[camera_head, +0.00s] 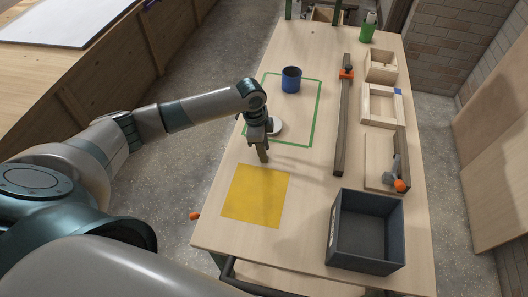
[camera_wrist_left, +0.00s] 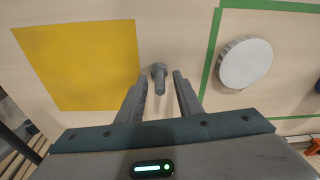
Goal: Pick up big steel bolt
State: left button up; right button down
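The big steel bolt (camera_wrist_left: 160,79) is a grey bolt on the pale tabletop, seen in the left wrist view between the yellow square and the green outline. Its head is at the far end and its shank points toward my gripper. My left gripper (camera_wrist_left: 160,76) is open, with one finger on either side of the bolt and a gap on both sides. In the head view, my left gripper (camera_head: 263,156) points down at the table just above the yellow square. The bolt cannot be made out there, likely hidden by the fingers. My right gripper is not in view.
A yellow square (camera_head: 255,196) lies near the gripper. A white round disc (camera_head: 275,126) and a blue mug (camera_head: 291,82) stand within the green outline (camera_head: 315,115). A dark open box (camera_head: 337,243), a long bar (camera_head: 343,120) and wooden frames (camera_head: 382,122) occupy the right side.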

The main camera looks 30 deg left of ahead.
pick_arm(q)
jog(key=shift+f, duration=0.25)
grip_shut()
jog(key=shift+r, duration=0.1)
dwell(0.3)
